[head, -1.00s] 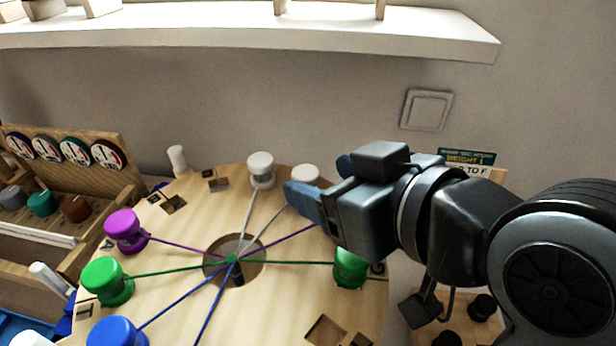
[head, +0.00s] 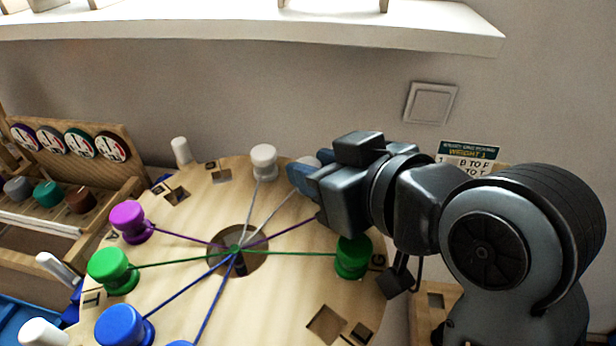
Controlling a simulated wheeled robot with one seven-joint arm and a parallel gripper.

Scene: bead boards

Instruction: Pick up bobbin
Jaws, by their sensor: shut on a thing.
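A round wooden board (head: 205,215) carries bobbins around its rim, with threads running to a central hole. My gripper (head: 312,167) is at the board's far right edge, its blue fingers closed around a whitish bobbin (head: 309,161). The fingers hide most of this bobbin, and I cannot tell whether it is lifted. A pale thread runs from the hole toward it. Another white bobbin (head: 264,162) stands just left of my gripper. A green bobbin (head: 352,257) stands in front of it. Purple (head: 131,222), green (head: 113,270) and blue (head: 124,327) bobbins stand on the left side.
A wooden rack (head: 75,165) with round labels and coloured bobbins stands at the left. A white shelf (head: 250,30) overhangs the back. A sign (head: 470,155) stands behind my arm. Empty square holes (head: 326,324) show in the board. White pegs (head: 181,151) stand near the board's edge.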

